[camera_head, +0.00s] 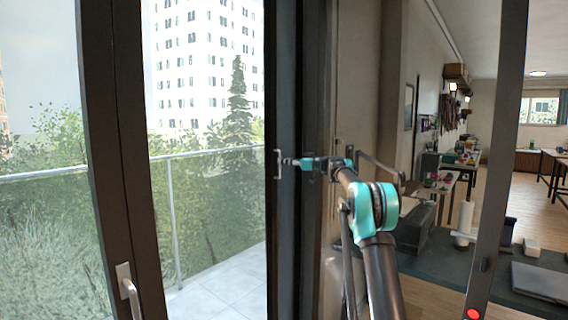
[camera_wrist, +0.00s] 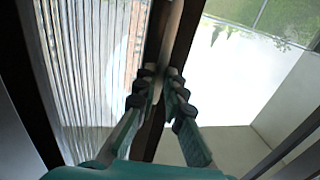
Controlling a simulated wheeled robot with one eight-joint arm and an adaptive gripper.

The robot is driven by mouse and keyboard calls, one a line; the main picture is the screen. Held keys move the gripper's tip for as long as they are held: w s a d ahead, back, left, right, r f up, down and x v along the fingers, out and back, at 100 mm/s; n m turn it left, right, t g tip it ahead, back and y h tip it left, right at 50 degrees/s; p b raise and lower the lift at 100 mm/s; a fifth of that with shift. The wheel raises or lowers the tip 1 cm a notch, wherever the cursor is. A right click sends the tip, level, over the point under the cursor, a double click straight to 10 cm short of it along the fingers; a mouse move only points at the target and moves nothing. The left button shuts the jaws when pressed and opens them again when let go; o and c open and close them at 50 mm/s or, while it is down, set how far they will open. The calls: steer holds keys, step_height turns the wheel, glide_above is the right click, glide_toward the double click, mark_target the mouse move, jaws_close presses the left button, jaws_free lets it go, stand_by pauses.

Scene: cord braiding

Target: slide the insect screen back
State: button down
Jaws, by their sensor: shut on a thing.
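The insect screen (camera_wrist: 90,60) shows in the wrist view as a pale pleated sheet left of a dark upright bar (camera_wrist: 180,40). In the head view, a small light pull handle (camera_head: 278,164) sits on a dark upright profile at the right side of the door opening. My gripper (camera_head: 288,162) is at this handle, reaching in from the right. In the wrist view my gripper (camera_wrist: 163,76) has its fingertips close together at the dark bar, shut on the handle. The fingers hide most of the handle there.
A dark-framed glass door with a lever handle (camera_head: 129,290) stands at the left. Beyond the opening are a tiled balcony (camera_head: 225,290) and a railing (camera_head: 205,152). A dark worktop (camera_head: 450,268) with things on it lies at the right.

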steer(key=c, duration=1.6)
jaws_free()
glide_toward(273, 138)
steer(key=x, duration=0.4)
steer(key=shift+w+f, duration=0.1)
